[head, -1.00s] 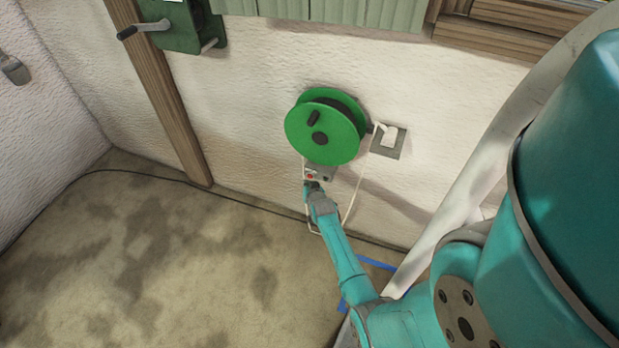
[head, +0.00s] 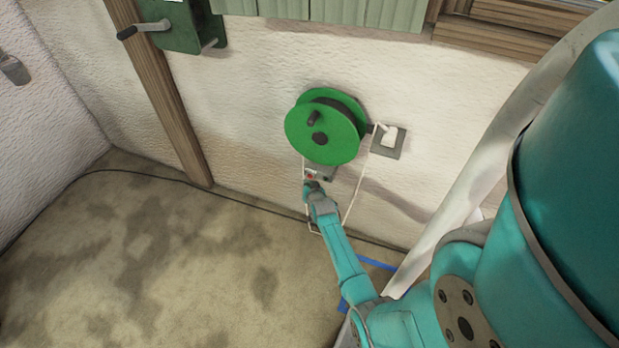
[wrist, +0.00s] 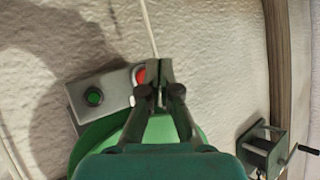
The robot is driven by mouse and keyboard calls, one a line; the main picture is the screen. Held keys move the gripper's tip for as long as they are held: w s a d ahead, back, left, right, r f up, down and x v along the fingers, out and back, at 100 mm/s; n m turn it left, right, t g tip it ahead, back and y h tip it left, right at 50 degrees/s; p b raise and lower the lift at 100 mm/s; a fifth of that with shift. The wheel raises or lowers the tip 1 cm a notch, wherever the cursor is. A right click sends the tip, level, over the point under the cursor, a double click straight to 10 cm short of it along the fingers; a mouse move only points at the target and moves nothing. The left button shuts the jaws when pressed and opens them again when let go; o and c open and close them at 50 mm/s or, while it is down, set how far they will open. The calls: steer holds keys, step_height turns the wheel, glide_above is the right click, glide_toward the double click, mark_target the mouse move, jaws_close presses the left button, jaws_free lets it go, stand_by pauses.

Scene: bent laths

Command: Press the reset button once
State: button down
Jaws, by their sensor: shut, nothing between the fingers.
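A grey control box is fixed to the wall just under the green reel (head: 321,132); the box also shows in the wrist view (wrist: 114,97). It carries a red button (wrist: 140,75) and a green button (wrist: 94,97). I see no lettering that tells which is reset. My gripper (head: 311,186) is at the box's lower left in the head view. In the wrist view its closed fingertips (wrist: 158,72) are right beside the red button and partly cover its edge. I cannot tell whether they touch it. The fingers hold nothing.
A green crank winch (head: 176,22) is on the wall at upper left. A wooden post (head: 160,95) stands left; the floor (head: 150,265) there is clear.

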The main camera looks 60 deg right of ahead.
steer(key=shift+d, duration=0.35)
steer(key=shift+d, duration=0.55)
stand_by(0.8)
steer(key=shift+a, duration=0.95)
steer(key=shift+s+a, duration=0.2)
steer(key=shift+a, duration=2.3)
